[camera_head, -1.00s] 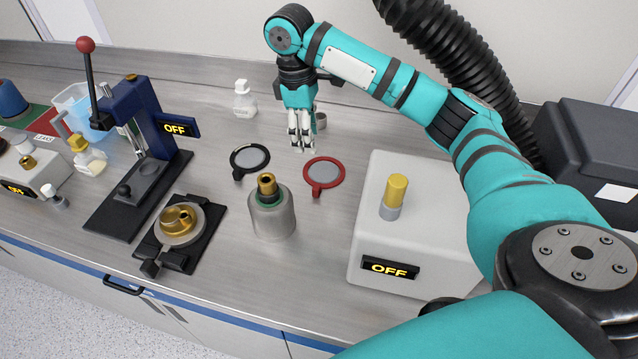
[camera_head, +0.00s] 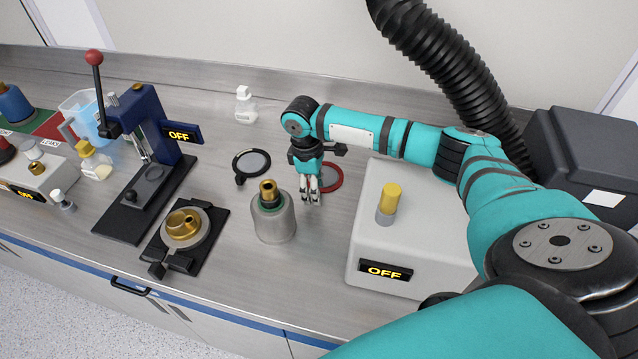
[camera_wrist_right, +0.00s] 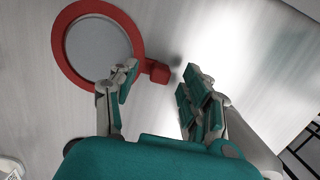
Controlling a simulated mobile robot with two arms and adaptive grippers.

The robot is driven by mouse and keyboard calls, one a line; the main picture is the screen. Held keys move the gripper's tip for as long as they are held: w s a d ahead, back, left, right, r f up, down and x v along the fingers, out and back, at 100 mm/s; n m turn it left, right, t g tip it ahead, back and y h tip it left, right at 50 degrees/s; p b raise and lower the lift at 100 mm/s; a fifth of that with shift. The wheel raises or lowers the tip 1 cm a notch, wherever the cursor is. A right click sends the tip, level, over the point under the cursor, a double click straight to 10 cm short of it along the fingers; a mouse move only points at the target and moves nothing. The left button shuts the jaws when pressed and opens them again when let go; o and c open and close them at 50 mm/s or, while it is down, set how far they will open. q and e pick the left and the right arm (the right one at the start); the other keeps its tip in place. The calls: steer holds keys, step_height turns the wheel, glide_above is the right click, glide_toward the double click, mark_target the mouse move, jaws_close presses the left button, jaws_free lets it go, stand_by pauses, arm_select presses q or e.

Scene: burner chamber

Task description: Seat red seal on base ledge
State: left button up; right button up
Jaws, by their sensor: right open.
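The red seal (camera_head: 338,181) is a red ring around a grey disc with a small tab, lying flat on the bench. My right gripper (camera_head: 311,203) partly covers it in the head view. In the right wrist view the ring (camera_wrist_right: 139,42) is at upper left, and its tab shows between the fingertips of my open right gripper (camera_wrist_right: 160,80). The gripper holds nothing. A brass cup-like part (camera_head: 183,223) sits in a black clamp fixture (camera_head: 157,270). A grey cylinder (camera_head: 274,222) with a green band and brass neck stands left of the gripper. I cannot tell which part has the base ledge. My left gripper is out of view.
A black ring (camera_head: 240,173) lies left of the red one. A white box (camera_head: 418,245) with a yellow-topped knob and OFF sign stands to the right. A blue press (camera_head: 140,120) with a red-knobbed lever is at left. A white bottle (camera_head: 245,105) stands behind.

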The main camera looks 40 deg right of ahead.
steer(key=shift+f, duration=0.35)
steer(key=shift+r, duration=0.1)
jaws_close()
step_height(320, 180, up, 10)
steer(key=b, duration=0.2)
stand_by(0.3)
stand_by(0.4)
